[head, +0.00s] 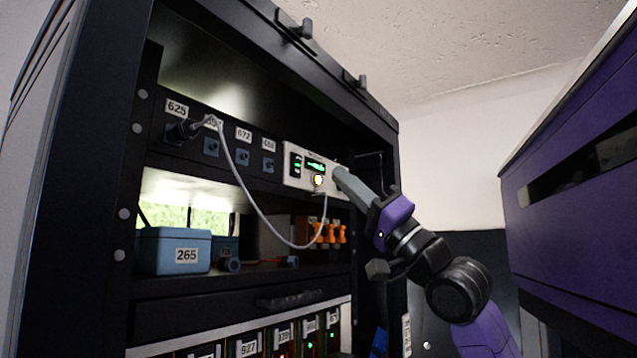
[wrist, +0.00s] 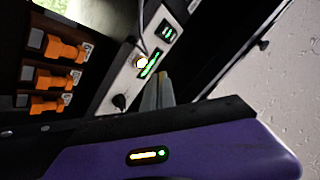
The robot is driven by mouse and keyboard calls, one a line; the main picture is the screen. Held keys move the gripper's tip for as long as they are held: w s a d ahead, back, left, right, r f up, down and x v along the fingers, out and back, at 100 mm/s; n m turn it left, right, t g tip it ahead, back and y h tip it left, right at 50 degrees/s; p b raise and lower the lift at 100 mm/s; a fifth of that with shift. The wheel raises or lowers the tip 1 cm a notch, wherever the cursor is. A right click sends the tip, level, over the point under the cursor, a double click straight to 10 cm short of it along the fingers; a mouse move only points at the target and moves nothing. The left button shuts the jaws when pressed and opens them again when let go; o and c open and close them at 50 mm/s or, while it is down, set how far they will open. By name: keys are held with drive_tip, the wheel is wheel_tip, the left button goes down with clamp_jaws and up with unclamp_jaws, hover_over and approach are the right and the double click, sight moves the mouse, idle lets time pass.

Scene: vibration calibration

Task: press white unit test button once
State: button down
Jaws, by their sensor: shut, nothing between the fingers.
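The white unit (head: 296,177) is mounted in the black rack, with green displays and a round lit button (head: 318,180) on its front. In the wrist view the white unit (wrist: 127,80) runs diagonally, and its lit button (wrist: 141,62) glows yellow-white beside a green display. My gripper (head: 340,174) is shut and empty, its grey fingertips at the right part of the unit, just right of the button. In the wrist view my gripper's fingertips (wrist: 160,80) lie close to the display, apart from the button in the picture. I cannot tell whether they touch the panel.
A grey cable (head: 240,185) hangs from a socket at left to the unit. Orange connectors (head: 330,233) sit below the unit. A blue box (head: 173,251) labelled 265 stands on the shelf. A purple cabinet (head: 575,190) is at right.

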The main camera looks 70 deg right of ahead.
drive_tip(key=shift+s+a+b, duration=0.25)
drive_tip(key=shift+s, duration=0.65)
drive_tip(key=shift+s+a+b, duration=0.2)
drive_tip(key=shift+s, duration=0.65)
